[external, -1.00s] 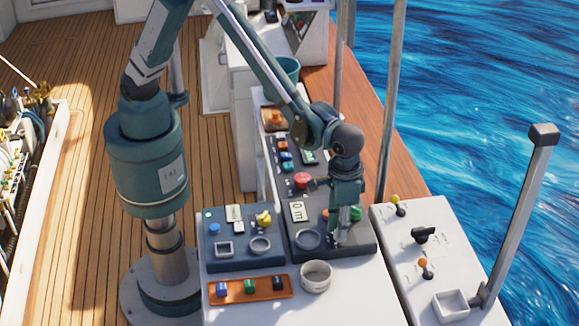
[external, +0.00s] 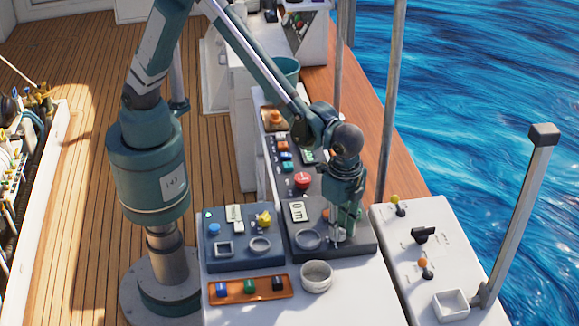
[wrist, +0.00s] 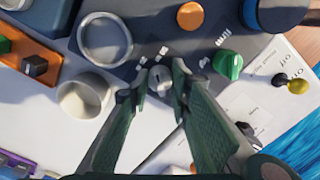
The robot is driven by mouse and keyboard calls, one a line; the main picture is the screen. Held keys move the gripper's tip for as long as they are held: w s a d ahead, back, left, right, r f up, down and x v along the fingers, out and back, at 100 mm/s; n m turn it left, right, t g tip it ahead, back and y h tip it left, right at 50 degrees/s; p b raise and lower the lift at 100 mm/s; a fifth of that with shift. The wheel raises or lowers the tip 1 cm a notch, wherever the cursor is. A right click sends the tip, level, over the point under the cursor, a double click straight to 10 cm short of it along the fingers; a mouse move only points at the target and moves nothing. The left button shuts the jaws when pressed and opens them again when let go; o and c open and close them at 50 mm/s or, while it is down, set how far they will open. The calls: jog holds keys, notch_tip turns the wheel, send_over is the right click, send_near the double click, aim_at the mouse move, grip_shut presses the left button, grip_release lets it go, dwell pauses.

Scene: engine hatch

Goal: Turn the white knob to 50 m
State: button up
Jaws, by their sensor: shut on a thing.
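The white knob (wrist: 160,81) sits on the dark control panel (external: 360,243), with small pale marks around it. My gripper (wrist: 157,84) points down at the panel's front right part and is shut on the knob, with one fingertip on each side. In the external view my gripper (external: 338,235) mostly hides the knob. The display (external: 298,211) on the same panel reads "0 m". The knob's exact pointing direction is hard to tell.
Near the knob are an orange button (wrist: 190,16), a green knob (wrist: 228,64) and an empty ring holder (wrist: 104,40). A red button (external: 302,180) stands behind. A white cup (external: 316,276) and an orange tray (external: 250,289) are in front. A white lever console (external: 420,245) lies right.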

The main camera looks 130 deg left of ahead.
jog(key=shift+m+b, duration=0.3)
jog(key=shift+m, duration=1.3)
jog(key=o, duration=0.9)
jog(key=shift+r, duration=0.1)
notch_tip(320, 180, up, 12)
jog(key=shift+f, duration=0.1)
